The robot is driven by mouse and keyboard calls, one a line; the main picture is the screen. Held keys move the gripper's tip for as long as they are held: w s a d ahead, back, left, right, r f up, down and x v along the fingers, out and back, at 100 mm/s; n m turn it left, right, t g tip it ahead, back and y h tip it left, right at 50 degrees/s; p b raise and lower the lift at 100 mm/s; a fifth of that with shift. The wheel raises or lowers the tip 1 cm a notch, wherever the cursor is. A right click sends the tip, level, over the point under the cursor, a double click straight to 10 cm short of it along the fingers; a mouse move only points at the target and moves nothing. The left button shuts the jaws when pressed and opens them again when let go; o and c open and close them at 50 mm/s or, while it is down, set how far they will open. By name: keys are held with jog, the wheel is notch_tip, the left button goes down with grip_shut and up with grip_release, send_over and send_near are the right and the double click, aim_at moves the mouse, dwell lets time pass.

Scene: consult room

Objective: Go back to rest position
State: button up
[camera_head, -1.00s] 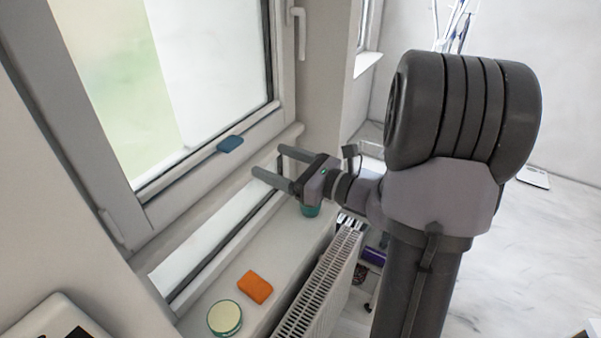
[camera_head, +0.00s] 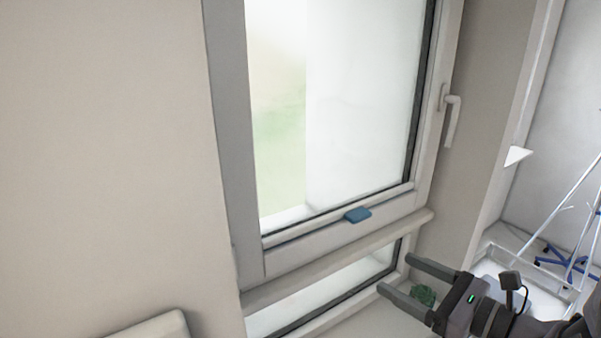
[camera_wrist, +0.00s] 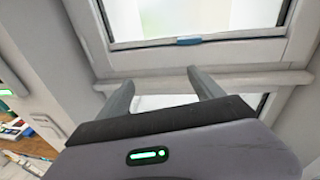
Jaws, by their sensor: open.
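My gripper (camera_head: 396,276) is at the lower right of the head view, in front of the window's lower part. Its two fingers are apart with nothing between them. In the wrist view my gripper (camera_wrist: 160,88) also shows open and empty, its fingers pointing at the window frame. A blue block (camera_head: 357,215) sits on the lower ledge of the window frame, beyond the fingertips and apart from them. It also shows in the wrist view (camera_wrist: 189,41).
A wheeled stand with blue feet (camera_head: 560,262) is at the right. A shelf with several items (camera_wrist: 20,128) is at the left of the wrist view.

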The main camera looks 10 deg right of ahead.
jog(key=s+a+f+n+g+y+b, duration=0.1)
jog(key=s+a+f+n+g+b, duration=0.2)
jog(key=a, duration=0.4)
jog(key=s+a+f+n+g+y+b, duration=0.1)
jog(key=a+f+n+g+b, duration=0.1)
jog(key=a+f+n+g, duration=0.4)
jog(key=s+a+f+n+h+b, duration=0.4)
jog(key=s+f+n+h+b, duration=0.4)
jog(key=n, duration=0.7)
jog(key=s+f+b, duration=0.1)
jog(key=s+b, duration=0.1)
jog(key=b, duration=0.1)
jog(key=shift+s+a+f+h, duration=0.2)
jog(key=shift+a+f+h, duration=0.15)
jog(key=shift+h, duration=0.05)
